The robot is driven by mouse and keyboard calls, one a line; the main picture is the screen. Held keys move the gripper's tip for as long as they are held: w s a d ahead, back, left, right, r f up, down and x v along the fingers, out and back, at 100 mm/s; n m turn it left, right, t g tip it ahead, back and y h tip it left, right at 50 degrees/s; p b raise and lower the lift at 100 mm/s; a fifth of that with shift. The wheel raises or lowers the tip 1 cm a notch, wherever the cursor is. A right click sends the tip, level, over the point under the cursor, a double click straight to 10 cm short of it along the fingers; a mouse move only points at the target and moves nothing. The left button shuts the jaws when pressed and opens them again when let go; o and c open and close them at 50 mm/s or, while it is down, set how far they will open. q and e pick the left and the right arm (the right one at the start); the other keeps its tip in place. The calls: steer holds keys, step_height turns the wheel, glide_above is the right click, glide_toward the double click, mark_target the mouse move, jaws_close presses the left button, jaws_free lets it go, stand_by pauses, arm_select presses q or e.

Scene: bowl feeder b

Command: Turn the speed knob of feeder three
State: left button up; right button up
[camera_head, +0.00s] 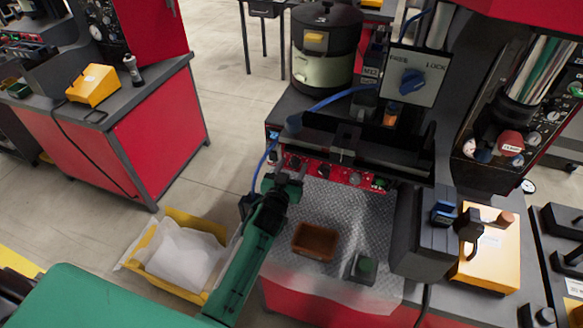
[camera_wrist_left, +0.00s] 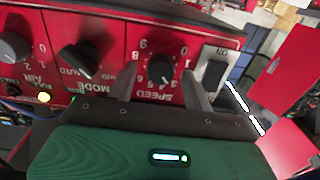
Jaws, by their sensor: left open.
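The speed knob (camera_wrist_left: 158,69) is a small black dial on a red control panel (camera_wrist_left: 110,60), with numbers around it and the word SPEED, upside down in the left wrist view. The same red panel (camera_head: 337,174) shows as a strip at the front of a machine in the head view; I cannot read a feeder number there. My left gripper (camera_head: 285,182) is at the left end of this strip. In the left wrist view its fingers (camera_wrist_left: 161,76) are open, one on each side of the speed knob, with gaps visible between them and the knob. My right gripper is not in view.
The mode knob (camera_wrist_left: 77,62), air knob (camera_wrist_left: 13,47) and a black switch (camera_wrist_left: 216,69) flank the speed knob. A brown tray (camera_head: 316,241) and a green button box (camera_head: 363,267) stand on the metal mat. A yellow bin (camera_head: 183,218) stands lower left.

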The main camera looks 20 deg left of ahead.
arm_select(q)
steer(key=c, duration=1)
steer(key=m, duration=0.2)
steer(key=shift+m+b, duration=0.3)
steer(key=shift+m, duration=0.1)
steer(key=shift+d+m, duration=0.1)
steer(key=shift+m, duration=1.5)
